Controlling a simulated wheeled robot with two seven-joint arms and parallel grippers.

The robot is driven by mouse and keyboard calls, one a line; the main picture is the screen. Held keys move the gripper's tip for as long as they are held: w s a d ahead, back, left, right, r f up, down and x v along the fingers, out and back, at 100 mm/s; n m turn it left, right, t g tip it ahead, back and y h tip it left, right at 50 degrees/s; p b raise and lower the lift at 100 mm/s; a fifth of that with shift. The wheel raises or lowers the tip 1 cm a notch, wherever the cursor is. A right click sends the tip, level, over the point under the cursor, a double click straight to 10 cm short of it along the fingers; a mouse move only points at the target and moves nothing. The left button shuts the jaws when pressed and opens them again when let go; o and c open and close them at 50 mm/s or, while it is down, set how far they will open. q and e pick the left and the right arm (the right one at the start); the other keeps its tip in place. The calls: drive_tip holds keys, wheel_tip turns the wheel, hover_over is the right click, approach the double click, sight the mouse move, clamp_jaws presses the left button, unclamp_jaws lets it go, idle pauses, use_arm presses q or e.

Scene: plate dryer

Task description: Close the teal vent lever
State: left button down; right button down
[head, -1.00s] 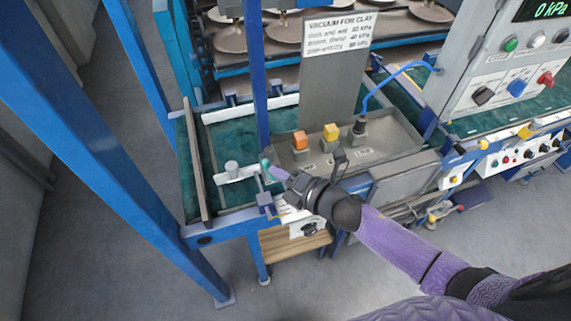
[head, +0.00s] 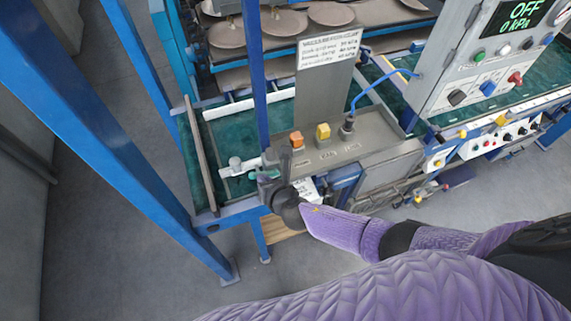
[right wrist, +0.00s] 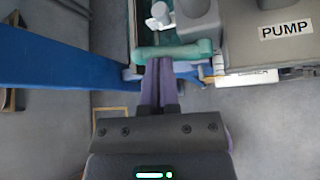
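The teal vent lever (right wrist: 172,52) lies crosswise just beyond my right gripper's fingertips in the right wrist view. In the head view a small part of the lever (head: 266,175) shows at the left end of the machine, largely hidden by my gripper. My right gripper (right wrist: 160,64) has its purple fingers pressed together, with nothing visible between them. The fingertips reach the lever's near edge and seem to touch it. The right gripper (head: 274,182) also shows in the head view, dark and partly hiding its own fingers. My left gripper is not in view.
A grey box with an orange button (head: 297,140) and a yellow button (head: 323,131) stands right of the lever. A PUMP label (right wrist: 286,30) is at right in the wrist view. A blue post (head: 257,75) rises behind. A white fitting (head: 240,166) sits to the left.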

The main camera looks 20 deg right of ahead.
drive_tip(key=shift+a+f+n+h, duration=0.35)
drive_tip(key=shift+f+n+h, duration=0.15)
drive_tip(key=shift+n+h, duration=0.15)
drive_tip(key=shift+f, duration=0.2)
idle(0.4)
